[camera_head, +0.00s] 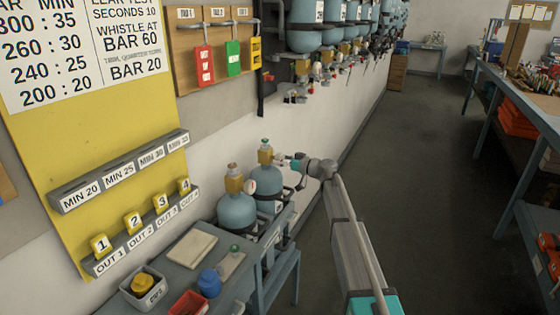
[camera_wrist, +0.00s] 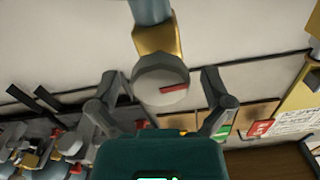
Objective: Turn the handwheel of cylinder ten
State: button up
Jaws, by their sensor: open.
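Two blue cylinders stand on the low bench in the head view, the left one (camera_head: 236,212) nearer and the right one (camera_head: 265,186) farther. Each has a brass-yellow valve on top; I cannot read a ten on either. My gripper (camera_head: 284,160) is just right of the right cylinder's valve (camera_head: 265,156). In the wrist view a round grey handwheel (camera_wrist: 160,76) with a red mark sits on a brass valve body (camera_wrist: 158,40). My gripper's fingers (camera_wrist: 161,84) are open, one on each side of the wheel, with visible space on both sides.
More blue cylinders (camera_head: 303,38) hang on the wall with valves below. A yellow board (camera_head: 50,140) at left carries numbered tags. A blue pot (camera_head: 209,282) and a white bin (camera_head: 143,288) stand on the bench. A workbench (camera_head: 500,90) lines the right; the floor between (camera_head: 420,150) is clear.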

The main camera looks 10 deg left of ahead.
jog(key=c, duration=1.1)
jog(key=shift+m, duration=0.5)
jog(key=m, duration=0.8)
jog(key=shift+m, duration=0.4)
jog(key=m, duration=0.4)
jog(key=shift+r+m, duration=0.1)
jog(key=shift+m, duration=0.2)
jog(key=m, duration=0.4)
jog(key=shift+m, duration=0.3)
